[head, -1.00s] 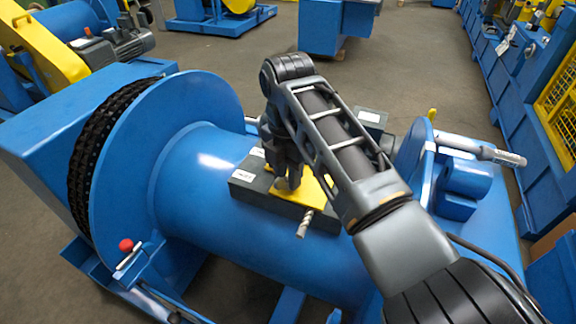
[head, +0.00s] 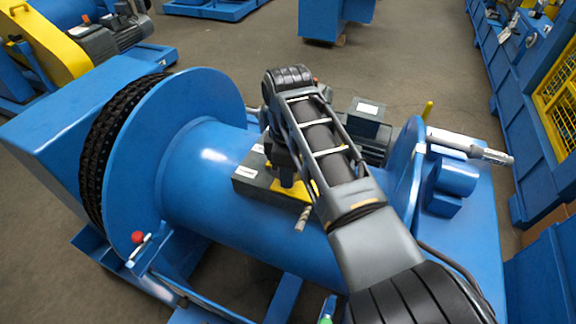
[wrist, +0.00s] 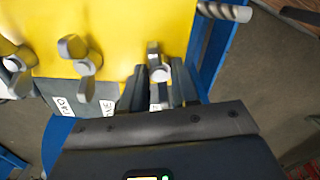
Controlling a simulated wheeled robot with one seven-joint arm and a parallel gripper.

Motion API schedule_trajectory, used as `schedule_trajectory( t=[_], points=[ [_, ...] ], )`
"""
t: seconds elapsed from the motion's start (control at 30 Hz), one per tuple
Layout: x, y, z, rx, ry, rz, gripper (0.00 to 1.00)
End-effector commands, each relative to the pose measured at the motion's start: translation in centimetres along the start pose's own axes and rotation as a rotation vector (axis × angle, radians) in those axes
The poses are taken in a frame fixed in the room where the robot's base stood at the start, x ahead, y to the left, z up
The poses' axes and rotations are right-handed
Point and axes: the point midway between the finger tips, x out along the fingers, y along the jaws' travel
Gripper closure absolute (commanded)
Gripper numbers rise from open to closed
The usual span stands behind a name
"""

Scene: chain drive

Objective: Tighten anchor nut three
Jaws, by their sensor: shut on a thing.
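In the wrist view a yellow plate (wrist: 120,25) carries a row of grey wing-shaped nuts. The rightmost anchor nut (wrist: 160,73) sits between the two dark fingers of my gripper (wrist: 158,93), which is shut on it. A middle nut (wrist: 80,55) and a left nut (wrist: 15,63) stand apart from the fingers. In the head view my gripper (head: 286,188) points down at the plate on the blue drum; my arm hides much of the plate and the held nut.
White labels (wrist: 107,107) lie on the dark block beside the plate; I cannot read them surely. A steel rope end (head: 303,218) sticks out of the block. A blue drum flange (head: 150,165) with a chain stands left, a dark motor (head: 365,128) behind.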

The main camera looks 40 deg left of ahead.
Motion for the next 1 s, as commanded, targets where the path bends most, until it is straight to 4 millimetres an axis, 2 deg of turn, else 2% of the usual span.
schedule_trajectory(
  t=[1.0],
  points=[
    [-0.37,0.12,0.0,0.966,0.001,0.005,1.0]
  ],
)
